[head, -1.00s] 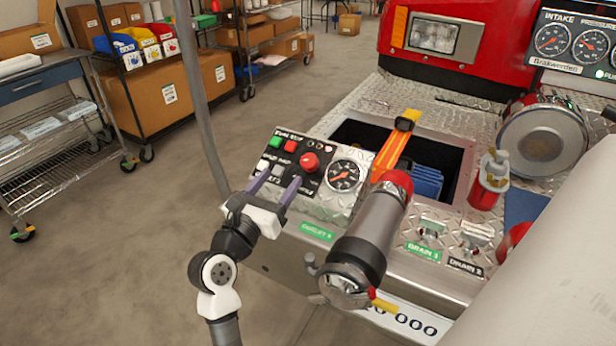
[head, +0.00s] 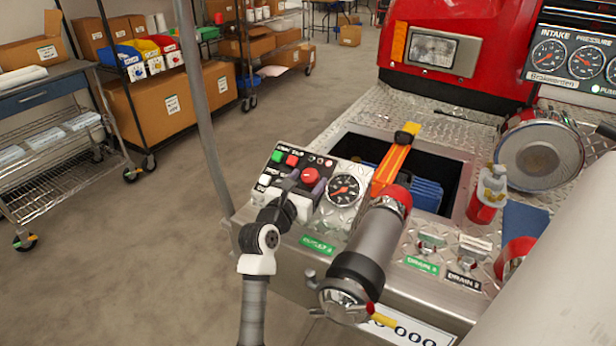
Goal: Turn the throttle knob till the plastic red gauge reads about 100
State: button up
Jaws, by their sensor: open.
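The red throttle knob (head: 309,176) sits on the black control panel at the near left corner of the bumper. A small round gauge (head: 344,190) with a black face and a red-orange needle is just right of it; its reading is too small to tell. My gripper (head: 305,183) is open at the panel, with its purple fingers on either side of the knob in this view. The gripper body hides the lower part of the panel. I cannot tell whether the fingers touch the knob.
Green (head: 277,156) and red (head: 292,160) buttons lie just behind the knob. A large grey nozzle (head: 372,245) with a red tip stands close to the right. An orange strap (head: 392,170) crosses an open bin. Shelving with boxes (head: 170,100) stands left; the floor between is clear.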

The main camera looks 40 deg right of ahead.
jog(key=shift+w+d, duration=0.25)
jog(key=shift+d, duration=0.25)
jog(key=c, duration=0.9)
jog(key=shift+c, duration=0.3)
jog(key=shift+f+m+g+b, duration=0.2)
jog(key=shift+m+g+b, duration=0.15)
jog(key=shift+b, duration=0.35)
